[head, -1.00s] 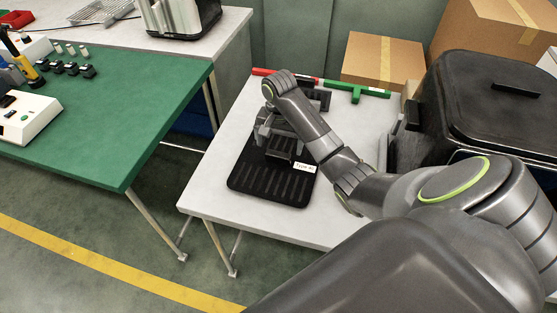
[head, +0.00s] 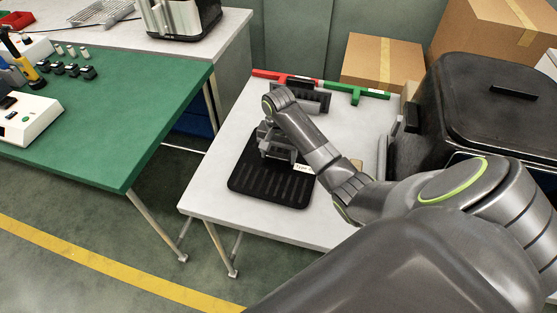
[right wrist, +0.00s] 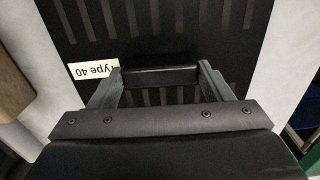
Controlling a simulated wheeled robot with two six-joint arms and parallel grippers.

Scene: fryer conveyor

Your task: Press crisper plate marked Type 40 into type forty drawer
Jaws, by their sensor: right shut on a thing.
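The black slotted crisper plate (head: 262,190) lies flat on the white table. Its white label (right wrist: 93,68) reads "Type 40" upside down in the right wrist view. My right gripper (head: 279,153) is over the far half of the plate. In the right wrist view its two fingers (right wrist: 160,80) are shut on a dark raised bar, seemingly the plate's handle. A large black bin-like body (head: 485,95) with a lid handle stands at the right; I cannot tell whether it is the type forty drawer. My left gripper is out of view.
A red holder (head: 268,74), a green holder (head: 355,90) and a black block (head: 308,98) are at the table's back. Cardboard boxes (head: 382,62) stand behind. A green bench (head: 120,120) with small parts is at the left, across a floor gap.

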